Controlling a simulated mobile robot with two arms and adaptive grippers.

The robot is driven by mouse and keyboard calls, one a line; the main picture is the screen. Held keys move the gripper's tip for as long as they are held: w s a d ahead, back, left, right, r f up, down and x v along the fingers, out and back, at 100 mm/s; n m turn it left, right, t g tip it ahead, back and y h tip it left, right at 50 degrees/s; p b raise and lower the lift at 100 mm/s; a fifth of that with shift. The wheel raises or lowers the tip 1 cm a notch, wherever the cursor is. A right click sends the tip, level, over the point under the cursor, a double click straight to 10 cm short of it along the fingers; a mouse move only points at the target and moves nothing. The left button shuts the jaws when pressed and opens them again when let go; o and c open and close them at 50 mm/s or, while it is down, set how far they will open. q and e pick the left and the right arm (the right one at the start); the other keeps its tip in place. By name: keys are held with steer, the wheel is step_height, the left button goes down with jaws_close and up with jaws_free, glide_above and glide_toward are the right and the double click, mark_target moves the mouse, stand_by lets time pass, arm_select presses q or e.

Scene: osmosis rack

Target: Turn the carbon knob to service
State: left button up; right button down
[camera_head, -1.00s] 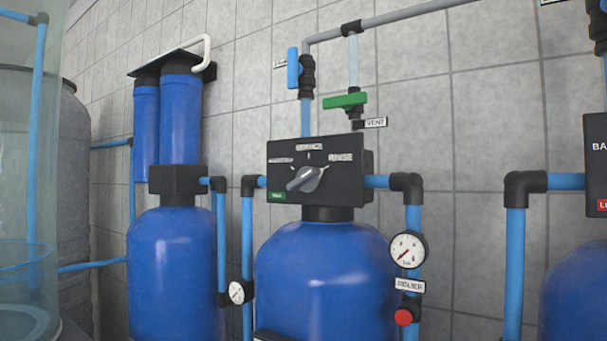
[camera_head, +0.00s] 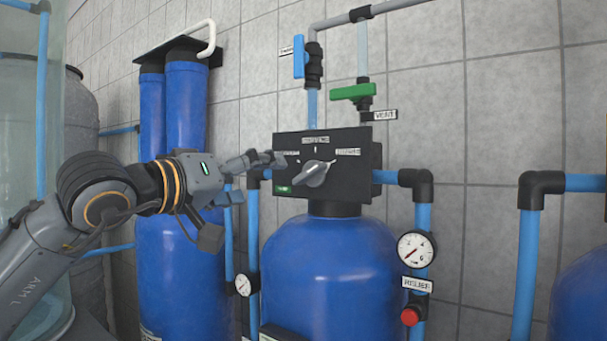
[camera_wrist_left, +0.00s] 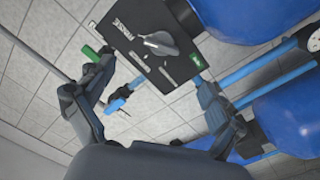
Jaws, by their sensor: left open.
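The carbon knob (camera_head: 316,173) is a grey pointer knob on the front of a black control box (camera_head: 362,165) above a blue tank. Its bar slants from lower left to upper right; which end is the pointer is unclear. The SERVICE label (camera_head: 316,140) is above it. My left gripper (camera_head: 266,159) is open and empty at the box's left edge, left of the knob, apart from it in the picture. In the left wrist view, the knob (camera_wrist_left: 160,43) lies ahead of the open fingers (camera_wrist_left: 150,84), toward the top. My right gripper is out of view.
A green vent valve (camera_head: 354,92) and a blue-handled valve (camera_head: 299,57) are above the box. A pressure gauge (camera_head: 415,250) and red button (camera_head: 410,316) are at lower right. Blue filter housings (camera_head: 186,110) stand behind my left arm. Blue pipes flank the box.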

mark_target(305, 175)
arm_select(q)
steer(key=p+x, duration=0.2)
steer(key=x, duration=0.2)
steer(key=p+x, duration=0.2)
steer(key=x, duration=0.2)
steer(key=p+x, duration=0.2)
steer(key=x, duration=0.2)
steer(key=shift+w+r, duration=0.35)
steer(key=shift+w, duration=0.2)
steer(key=shift+w+d+f, duration=0.1)
steer(key=shift+w+d, duration=0.1)
steer(key=shift+w, duration=0.25)
steer(key=c, duration=1.2)
steer(key=shift+o, duration=0.2)
